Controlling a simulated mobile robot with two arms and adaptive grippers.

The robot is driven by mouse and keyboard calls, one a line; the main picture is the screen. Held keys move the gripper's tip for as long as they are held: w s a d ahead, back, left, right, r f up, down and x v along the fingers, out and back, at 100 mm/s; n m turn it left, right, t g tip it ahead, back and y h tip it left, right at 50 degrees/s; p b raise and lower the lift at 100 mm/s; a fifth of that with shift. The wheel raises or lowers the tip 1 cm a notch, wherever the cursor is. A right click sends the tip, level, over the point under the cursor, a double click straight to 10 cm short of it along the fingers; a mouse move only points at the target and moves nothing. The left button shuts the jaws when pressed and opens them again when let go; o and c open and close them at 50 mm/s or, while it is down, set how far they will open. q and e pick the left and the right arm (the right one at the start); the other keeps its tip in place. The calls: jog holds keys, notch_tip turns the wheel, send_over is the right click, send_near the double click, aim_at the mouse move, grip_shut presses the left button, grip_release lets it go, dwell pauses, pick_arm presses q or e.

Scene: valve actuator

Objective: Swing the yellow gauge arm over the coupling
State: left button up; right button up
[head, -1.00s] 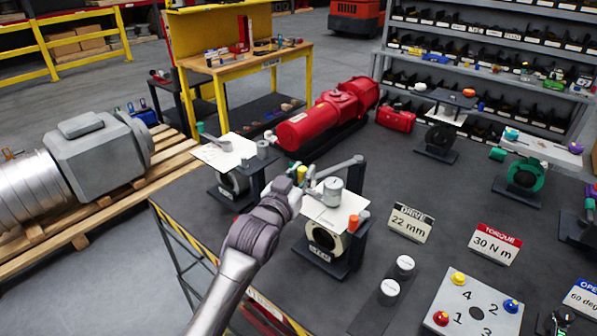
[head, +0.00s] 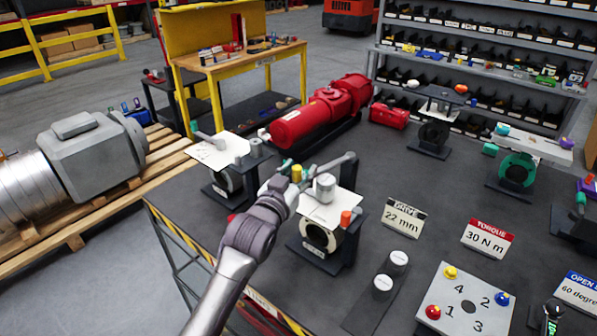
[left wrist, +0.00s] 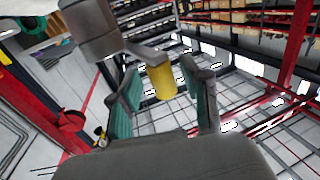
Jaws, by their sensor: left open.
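The yellow knob (head: 297,173) of the gauge arm stands at the left end of a grey bar on the near valve stand. In the left wrist view the yellow knob (left wrist: 160,80) is between the teal-padded fingers of my left gripper (left wrist: 166,88), with gaps at its sides. My left gripper (head: 295,178) is open around it. A silver cylinder (head: 325,188) stands upright on the stand's white plate (head: 322,215), right of the knob; I cannot tell whether it is the coupling. The bar (head: 338,164) reaches up and right behind it. My right gripper is not in view.
A similar stand (head: 222,155) is close on the left, and a red actuator (head: 310,118) lies behind. Signs, two silver cylinders and a numbered board (head: 468,300) are to the right. Dark tabletop between them is bare.

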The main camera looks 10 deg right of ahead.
pick_arm(q)
jog(key=shift+a, duration=0.1)
jog(key=shift+s+a, duration=0.35)
jog(key=shift+s, duration=0.05)
jog(key=v, duration=1.1)
jog(key=shift+d, duration=0.1)
